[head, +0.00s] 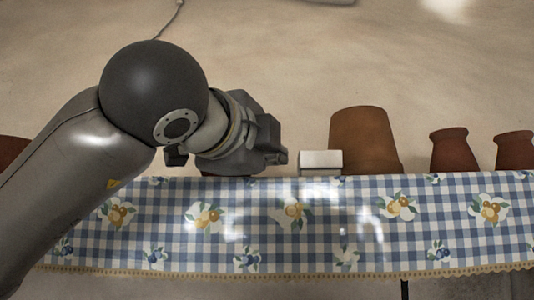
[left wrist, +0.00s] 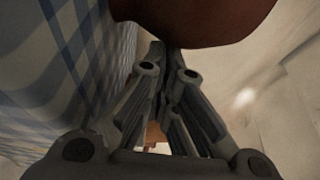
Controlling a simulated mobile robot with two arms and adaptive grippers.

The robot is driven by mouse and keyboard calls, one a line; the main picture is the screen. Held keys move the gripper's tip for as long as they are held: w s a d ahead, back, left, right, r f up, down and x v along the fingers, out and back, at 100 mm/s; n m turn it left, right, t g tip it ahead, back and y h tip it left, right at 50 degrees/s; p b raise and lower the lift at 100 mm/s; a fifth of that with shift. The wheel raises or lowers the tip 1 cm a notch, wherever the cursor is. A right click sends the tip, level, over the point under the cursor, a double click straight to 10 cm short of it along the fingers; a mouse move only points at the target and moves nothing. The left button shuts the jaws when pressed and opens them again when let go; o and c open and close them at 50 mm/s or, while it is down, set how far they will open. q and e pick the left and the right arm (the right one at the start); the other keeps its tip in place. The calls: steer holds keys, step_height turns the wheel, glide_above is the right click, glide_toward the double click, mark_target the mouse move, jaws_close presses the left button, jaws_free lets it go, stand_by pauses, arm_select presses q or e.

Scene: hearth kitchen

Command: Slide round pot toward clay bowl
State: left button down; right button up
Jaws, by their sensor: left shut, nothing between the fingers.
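A rounded dark red-brown pot (left wrist: 200,18) fills the top of the left wrist view, right by my fingertips; I cannot tell if they touch it. It looks like the round pot, and in the head view my arm and gripper mostly cover that spot. My left gripper (head: 281,157) is shut and empty, low at the cloth's back edge; its narrow fingers also show in the left wrist view (left wrist: 165,52). A reddish-brown rounded piece (head: 12,151) at the far left edge, partly cut off, may be the clay bowl. My right gripper is out of view.
A small white block (head: 321,161) stands right of my gripper, beside a large terracotta pot (head: 365,140). Two small clay jars (head: 452,150) (head: 515,151) stand farther right. A blue checked cloth (head: 330,235) hangs in front. A plain wall rises behind.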

arm_select(q)
steer(key=a+b, duration=0.1)
steer(key=b, duration=0.1)
steer(key=a+b, duration=0.4)
steer(key=shift+s+a+f, duration=0.1)
steer(key=shift+a+f, duration=0.1)
steer(key=shift+f, duration=0.15)
steer(key=a+b, duration=0.1)
steer(key=a, duration=0.4)
steer(key=a+b, duration=0.1)
steer(key=a, duration=0.2)
steer(key=shift+r+b, duration=0.3)
steer(key=shift+a, duration=0.35)
steer(key=shift+d+r, duration=0.1)
steer(key=shift+d, duration=0.15)
